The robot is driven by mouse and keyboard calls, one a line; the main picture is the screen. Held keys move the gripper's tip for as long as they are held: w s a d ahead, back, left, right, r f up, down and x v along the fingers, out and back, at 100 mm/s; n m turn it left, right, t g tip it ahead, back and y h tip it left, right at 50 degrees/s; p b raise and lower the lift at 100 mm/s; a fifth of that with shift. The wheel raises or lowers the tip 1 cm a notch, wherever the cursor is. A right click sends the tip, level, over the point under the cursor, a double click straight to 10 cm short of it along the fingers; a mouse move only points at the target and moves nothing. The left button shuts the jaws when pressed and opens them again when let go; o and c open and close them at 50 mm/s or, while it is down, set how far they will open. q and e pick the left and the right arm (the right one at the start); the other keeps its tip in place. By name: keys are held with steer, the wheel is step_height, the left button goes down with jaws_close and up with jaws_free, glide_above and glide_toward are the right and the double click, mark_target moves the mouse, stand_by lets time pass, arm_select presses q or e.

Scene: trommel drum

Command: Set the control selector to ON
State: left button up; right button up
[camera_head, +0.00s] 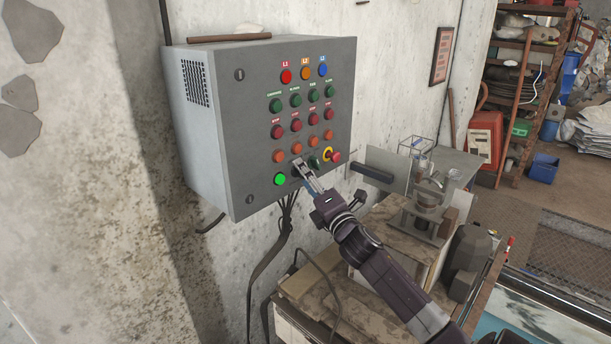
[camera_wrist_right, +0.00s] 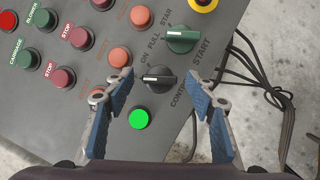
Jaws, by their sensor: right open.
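The control panel (camera_head: 240,140) is a grey box on the wall. The black control selector (camera_wrist_right: 158,78) shows in the right wrist view, beside the lettering "ON" and "CONTROL"; its bar lies roughly level in that picture. In the head view my gripper largely hides it. My right gripper (camera_head: 299,165) is at the panel's lower part. In the wrist view its blue-padded fingers (camera_wrist_right: 161,80) stand open, one on each side of the selector, with gaps to it. I cannot tell how far the fingertips are from the panel face. My left gripper is not in view.
A lit green button (camera_wrist_right: 139,119) and a green selector (camera_wrist_right: 181,39) sit close to the black selector. A red emergency stop (camera_head: 334,157) is right of the gripper. Rows of other buttons lie above. Cables (camera_head: 268,260) hang below the box, and a cluttered bench (camera_head: 375,245) stands at right.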

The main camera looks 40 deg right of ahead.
steer(key=c, duration=1.2)
steer(key=shift+o, duration=0.2)
steer(key=m+g+p, duration=0.1)
steer(key=m+p, duration=0.2)
steer(key=p, duration=0.2)
steer(key=m+g+p, duration=0.1)
steer(key=m+p, duration=0.2)
steer(key=p, duration=0.3)
steer(key=m+g+y+p, duration=0.1)
steer(key=m+p, duration=0.2)
steer(key=p, duration=0.3)
steer(key=shift+r+m+g, duration=0.25)
steer(key=shift+m+g, duration=0.05)
steer(key=o, duration=1.2)
steer(key=shift+c, duration=0.2)
